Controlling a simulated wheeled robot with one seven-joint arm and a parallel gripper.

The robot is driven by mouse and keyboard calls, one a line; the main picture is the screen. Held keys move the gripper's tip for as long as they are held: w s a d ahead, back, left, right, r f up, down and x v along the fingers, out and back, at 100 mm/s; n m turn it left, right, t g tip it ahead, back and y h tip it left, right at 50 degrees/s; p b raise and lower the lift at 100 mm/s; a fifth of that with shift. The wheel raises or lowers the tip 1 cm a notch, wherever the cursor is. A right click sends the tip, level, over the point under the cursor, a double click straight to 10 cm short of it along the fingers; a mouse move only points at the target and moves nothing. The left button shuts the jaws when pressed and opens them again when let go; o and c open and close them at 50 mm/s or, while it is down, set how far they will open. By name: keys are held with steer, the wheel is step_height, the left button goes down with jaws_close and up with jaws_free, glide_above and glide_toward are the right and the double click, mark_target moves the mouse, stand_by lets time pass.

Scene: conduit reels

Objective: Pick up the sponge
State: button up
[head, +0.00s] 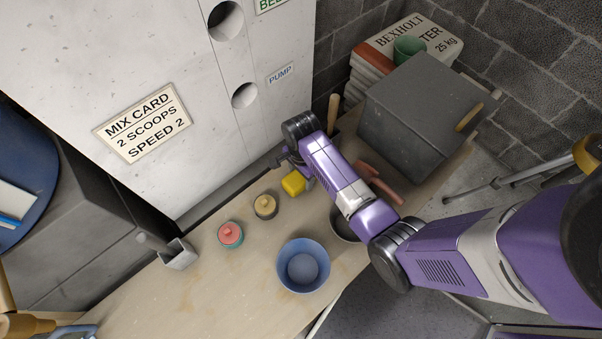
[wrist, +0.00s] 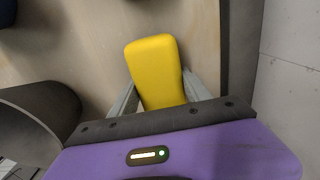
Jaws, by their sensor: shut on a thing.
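The sponge (wrist: 157,70) is a yellow block with rounded edges. In the wrist view it sits between the two grey fingers of my gripper (wrist: 158,98), which are shut on it. In the head view the sponge (head: 293,184) shows at the end of my purple arm, over the back edge of the wooden bench (head: 200,290). The arm and wrist partly cover my gripper (head: 300,172) there. I cannot tell whether the sponge touches the bench top.
A grey box (head: 415,115) stands to the right. The white wall panel (head: 150,60) rises behind.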

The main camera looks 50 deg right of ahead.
step_height(320, 180, up, 20)
steer(key=p, duration=0.3)
steer(key=shift+f+p, duration=0.2)
steer(key=shift+p, duration=0.15)
